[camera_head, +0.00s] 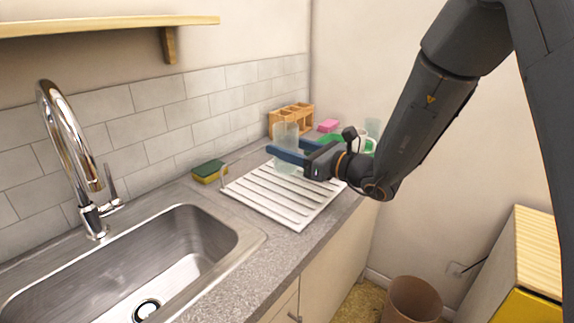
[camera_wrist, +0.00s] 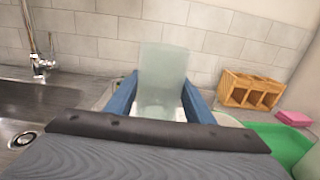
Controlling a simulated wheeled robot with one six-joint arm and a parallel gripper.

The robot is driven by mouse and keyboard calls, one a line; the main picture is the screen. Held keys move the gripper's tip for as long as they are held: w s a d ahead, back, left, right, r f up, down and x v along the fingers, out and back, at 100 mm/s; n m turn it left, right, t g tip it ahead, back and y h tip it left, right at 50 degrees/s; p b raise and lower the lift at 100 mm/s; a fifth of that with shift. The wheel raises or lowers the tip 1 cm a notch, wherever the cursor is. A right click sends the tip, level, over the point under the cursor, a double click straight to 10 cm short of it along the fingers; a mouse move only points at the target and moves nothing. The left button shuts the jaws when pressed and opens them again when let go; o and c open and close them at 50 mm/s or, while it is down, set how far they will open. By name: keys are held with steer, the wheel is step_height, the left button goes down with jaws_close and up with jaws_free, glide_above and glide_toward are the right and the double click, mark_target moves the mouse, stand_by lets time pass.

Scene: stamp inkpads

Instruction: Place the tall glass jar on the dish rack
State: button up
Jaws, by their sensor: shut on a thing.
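The tall glass jar (camera_head: 287,146) is pale and translucent. My gripper (camera_head: 287,152) is shut on it, with one blue finger on each side. The jar is upright and appears over the far part of the white ridged dish rack (camera_head: 262,199). I cannot tell whether its base touches the rack. In the wrist view the jar (camera_wrist: 163,78) stands between the blue fingers of my gripper (camera_wrist: 160,98), and its lower part is hidden behind the gripper body. The rack is mostly hidden there.
A green and yellow sponge (camera_head: 209,172) lies left of the rack, near the sink (camera_head: 180,245) and faucet (camera_head: 70,150). A wooden holder (camera_head: 291,119), a pink block (camera_head: 328,126), a green tray (camera_wrist: 285,143) and other glassware (camera_head: 372,127) are beyond. The rack's near part is clear.

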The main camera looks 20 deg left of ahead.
mark_target(295, 167)
steer(key=shift+f, duration=2.3)
steer(key=shift+f, duration=0.15)
steer(key=o, duration=1.1)
steer(key=shift+o, duration=0.2)
